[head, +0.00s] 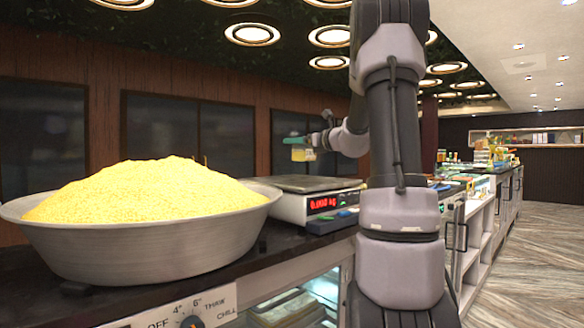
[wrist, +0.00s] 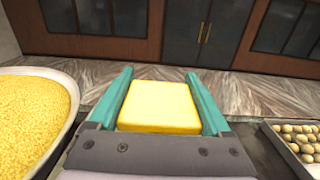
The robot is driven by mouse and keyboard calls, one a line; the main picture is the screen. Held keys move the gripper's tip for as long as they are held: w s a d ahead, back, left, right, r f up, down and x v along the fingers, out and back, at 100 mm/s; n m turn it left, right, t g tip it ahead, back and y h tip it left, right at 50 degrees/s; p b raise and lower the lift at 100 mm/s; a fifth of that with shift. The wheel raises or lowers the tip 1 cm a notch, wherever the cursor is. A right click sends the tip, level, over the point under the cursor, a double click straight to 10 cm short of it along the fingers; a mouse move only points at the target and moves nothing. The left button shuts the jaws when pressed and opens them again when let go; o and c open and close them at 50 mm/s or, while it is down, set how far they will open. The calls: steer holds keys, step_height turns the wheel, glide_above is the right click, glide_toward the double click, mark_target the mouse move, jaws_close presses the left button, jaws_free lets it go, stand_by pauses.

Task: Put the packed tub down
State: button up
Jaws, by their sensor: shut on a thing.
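My gripper (head: 298,141) is raised above the counter in the head view, beyond the big basin and behind the scale. It is shut on the packed tub (head: 303,155), a small yellow block shape that hangs clear of the counter. In the wrist view the tub (wrist: 160,106) shows its flat yellow top between the two teal fingers of my gripper (wrist: 160,74). One finger lies along each side of it. The underside of the tub is hidden in the wrist view.
A wide metal basin (head: 150,238) heaped with yellow grains (head: 150,190) stands at left on the dark counter. A scale (head: 318,186) with a red display reading about zero has an empty plate. In the wrist view, a tray (wrist: 277,140) of round sweets lies at right.

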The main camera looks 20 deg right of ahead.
mark_target(299, 159)
step_height(299, 159, down, 2)
steer(key=shift+a+f, duration=0.1)
steer(key=shift+f, duration=1.9)
steer(key=shift+f, duration=0.1)
steer(key=o, duration=1.2)
steer(key=v, duration=1.2)
